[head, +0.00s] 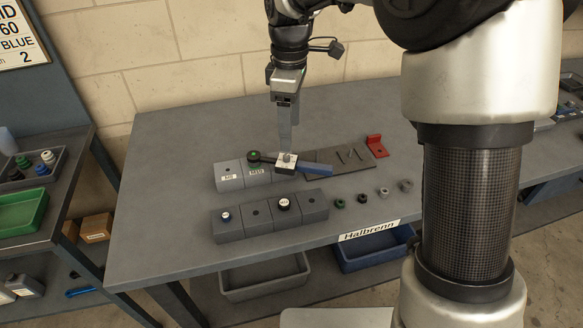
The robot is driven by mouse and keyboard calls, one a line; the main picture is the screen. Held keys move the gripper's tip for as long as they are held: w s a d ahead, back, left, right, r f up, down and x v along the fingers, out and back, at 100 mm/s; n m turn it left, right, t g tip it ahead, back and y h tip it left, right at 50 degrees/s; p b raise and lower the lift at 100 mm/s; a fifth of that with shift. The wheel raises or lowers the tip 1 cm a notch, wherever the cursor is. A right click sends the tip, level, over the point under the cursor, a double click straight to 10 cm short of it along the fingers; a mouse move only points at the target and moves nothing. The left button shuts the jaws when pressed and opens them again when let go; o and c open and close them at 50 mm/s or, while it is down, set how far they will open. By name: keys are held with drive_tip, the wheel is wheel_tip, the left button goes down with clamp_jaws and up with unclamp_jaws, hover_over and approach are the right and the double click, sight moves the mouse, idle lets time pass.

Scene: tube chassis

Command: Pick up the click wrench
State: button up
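The click wrench (310,168) has a blue handle and a dark round head with a green mark. It lies roughly level from left to right, over or just above the back row of grey blocks. My gripper (287,160) points down at the middle of the wrench, where the shaft meets the handle. A black-and-white piece at the fingertips covers that part of the wrench. The fingers show edge-on, so I cannot tell whether they are closed on it or whether the wrench touches the blocks.
The labelled back blocks (229,176) and front blocks (257,222) stand on the grey table (165,205). Several small sockets (362,199) sit to the right. A red bracket (376,147) stands by a dark plate (335,157). The table's left side is clear.

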sight(291, 161)
wheel_tip(291, 161, down, 10)
drive_tip(key=shift+b, duration=0.85)
drive_tip(key=shift+r, duration=0.1)
clamp_jaws()
